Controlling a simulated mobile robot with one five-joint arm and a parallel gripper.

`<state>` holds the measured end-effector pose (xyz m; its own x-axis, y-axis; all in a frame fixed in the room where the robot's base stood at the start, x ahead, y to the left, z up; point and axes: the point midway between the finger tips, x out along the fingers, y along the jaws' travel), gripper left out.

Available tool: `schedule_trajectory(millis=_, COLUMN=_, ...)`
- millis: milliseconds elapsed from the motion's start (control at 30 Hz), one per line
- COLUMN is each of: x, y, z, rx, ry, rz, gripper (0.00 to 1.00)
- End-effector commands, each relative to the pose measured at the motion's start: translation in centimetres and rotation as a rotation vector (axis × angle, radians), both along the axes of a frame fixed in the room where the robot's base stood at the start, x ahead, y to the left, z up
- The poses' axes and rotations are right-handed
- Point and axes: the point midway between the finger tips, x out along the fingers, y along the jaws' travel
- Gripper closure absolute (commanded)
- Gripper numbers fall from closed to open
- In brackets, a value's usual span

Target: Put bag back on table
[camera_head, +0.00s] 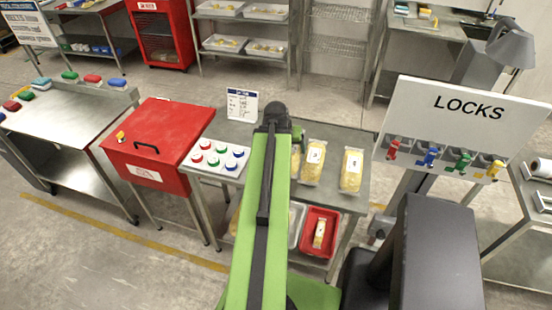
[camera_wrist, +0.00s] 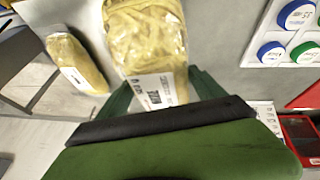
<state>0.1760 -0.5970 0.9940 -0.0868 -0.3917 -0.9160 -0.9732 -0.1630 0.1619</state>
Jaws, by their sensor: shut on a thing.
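My gripper (camera_wrist: 160,90) is shut on a clear bag of yellow contents (camera_wrist: 145,40), with a printed white label near the fingers. In the head view my green arm hides most of my gripper and the bag's front end; a yellow sliver (camera_head: 295,161) shows beside the arm. Two more bags, one in the middle (camera_head: 314,160) and one at the right (camera_head: 352,170), lie side by side on the grey table (camera_head: 345,135). One bag (camera_wrist: 76,62) lies left of the held one in the wrist view. I cannot tell whether the held bag touches the table.
A panel of coloured buttons (camera_head: 217,158) and a red cabinet (camera_head: 155,145) stand left of my arm. A white sign (camera_head: 242,105) stands at the table's back. A red tray (camera_head: 320,213) with a bag sits on the lower shelf. The LOCKS board (camera_head: 460,130) rises at the right.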

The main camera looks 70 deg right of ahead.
Motion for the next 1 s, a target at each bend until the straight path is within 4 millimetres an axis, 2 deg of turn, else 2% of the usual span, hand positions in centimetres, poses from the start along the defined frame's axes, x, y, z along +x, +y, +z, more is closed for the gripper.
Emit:
schedule_trajectory(millis=100, x=-0.7, y=0.0, z=0.0, rx=-0.006, ry=-0.001, rz=-0.091, gripper=0.92)
schedule_trajectory(millis=300, x=-0.5, y=-0.1, z=-0.5, rx=-0.012, ry=-0.003, rz=-0.112, gripper=0.92)
schedule_trajectory(millis=367, x=0.3, y=-0.7, z=-1.3, rx=-0.012, ry=-0.005, rz=-0.11, gripper=0.92)
schedule_trajectory(millis=500, x=3.2, y=-3.0, z=-3.7, rx=-0.012, ry=-0.005, rz=-0.108, gripper=0.92)
schedule_trajectory(millis=700, x=6.9, y=-5.9, z=-6.4, rx=-0.012, ry=-0.005, rz=-0.108, gripper=0.92)
schedule_trajectory(millis=833, x=8.2, y=-6.7, z=-7.0, rx=-0.012, ry=-0.004, rz=-0.109, gripper=0.92)
schedule_trajectory(millis=1000, x=8.4, y=-6.8, z=-7.0, rx=-0.011, ry=-0.004, rz=-0.11, gripper=0.92)
